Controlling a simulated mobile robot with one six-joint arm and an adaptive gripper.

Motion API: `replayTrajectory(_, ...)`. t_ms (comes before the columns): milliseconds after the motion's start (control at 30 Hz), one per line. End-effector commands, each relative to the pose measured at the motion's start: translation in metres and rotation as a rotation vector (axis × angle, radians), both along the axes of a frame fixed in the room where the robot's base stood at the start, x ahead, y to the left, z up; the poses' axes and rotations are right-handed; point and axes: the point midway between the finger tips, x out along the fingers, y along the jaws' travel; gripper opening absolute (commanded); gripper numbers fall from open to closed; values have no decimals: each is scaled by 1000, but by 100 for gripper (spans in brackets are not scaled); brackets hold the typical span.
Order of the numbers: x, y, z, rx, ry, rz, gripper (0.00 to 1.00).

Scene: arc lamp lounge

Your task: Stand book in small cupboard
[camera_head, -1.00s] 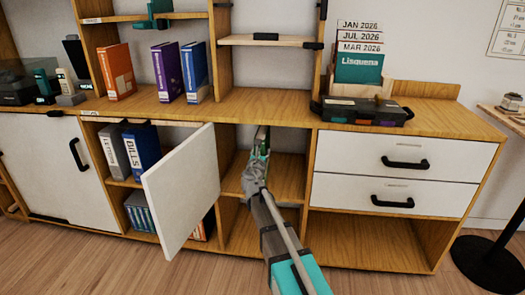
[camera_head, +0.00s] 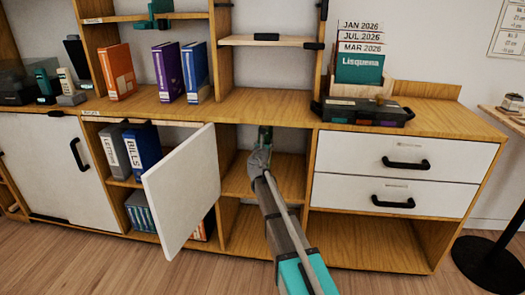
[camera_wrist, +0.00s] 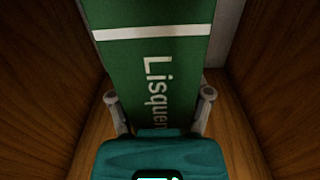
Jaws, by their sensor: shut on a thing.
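A green book (camera_wrist: 155,60) with a white stripe and white lettering starting "Lisquen" fills the middle of the wrist view. My gripper (camera_wrist: 158,110) is shut on it, with one finger at each side. The book is inside a wooden compartment (camera_wrist: 45,80) with walls at left and right. In the head view my gripper (camera_head: 264,146) reaches into the open middle compartment (camera_head: 291,172) of the low cupboard, above its shelf. My arm hides most of the book there. I cannot tell whether the book's lower edge touches the shelf.
A white door (camera_head: 182,190) stands open left of the compartment, beside binders (camera_head: 146,148). White drawers (camera_head: 402,160) are on the right. A dark case (camera_head: 362,113) and a holder with a green Lisquena item (camera_head: 360,68) stand on top. The compartment below the shelf looks clear.

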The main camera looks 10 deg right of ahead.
Motion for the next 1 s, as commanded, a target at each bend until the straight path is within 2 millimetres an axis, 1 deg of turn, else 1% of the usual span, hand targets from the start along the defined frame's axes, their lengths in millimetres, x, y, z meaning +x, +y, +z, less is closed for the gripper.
replayTrajectory(167,0,0,-7,-1,0,-1,3)
replayTrajectory(533,0,-1,-33,-1,0,-1,3)
replayTrajectory(933,0,-2,-35,-1,0,-2,3)
replayTrajectory(967,0,-2,-35,0,0,-2,67)
replayTrajectory(1000,0,-2,-35,0,0,-2,75)
